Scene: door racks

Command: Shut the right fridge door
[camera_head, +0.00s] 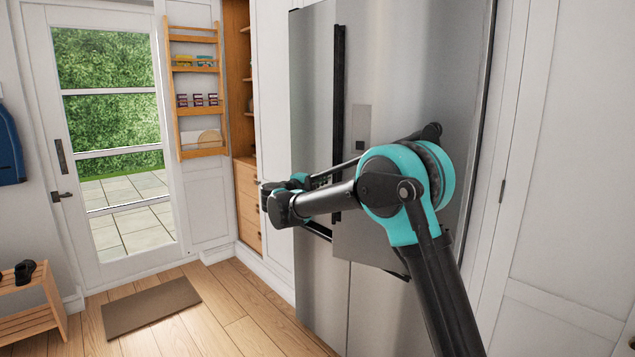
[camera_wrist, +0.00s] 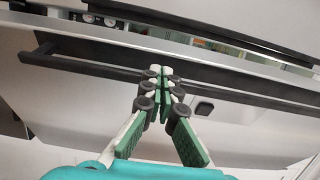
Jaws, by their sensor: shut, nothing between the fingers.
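The right fridge door (camera_head: 420,75) is a tall brushed steel panel, with a small dark square on it that also shows in the wrist view (camera_wrist: 204,107). It stands ajar: the wrist view shows a narrow gap with fridge contents (camera_wrist: 230,50) between it and the other door. Its long dark handle (camera_head: 339,80) runs along its left edge and crosses the wrist view (camera_wrist: 90,67). My gripper (camera_wrist: 160,74) is shut and empty, its fingertips over the handle; I cannot tell whether they touch. In the head view my gripper (camera_head: 321,182) is small and partly hidden by my arm.
The left fridge door (camera_head: 312,90) stands beside it, with lower steel fronts (camera_head: 320,285) below. White cabinet panels (camera_head: 570,160) flank the right side. A wooden pantry (camera_head: 248,200), a glass door (camera_head: 110,130) and a mat (camera_head: 152,305) are at left. The wooden floor before the fridge is clear.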

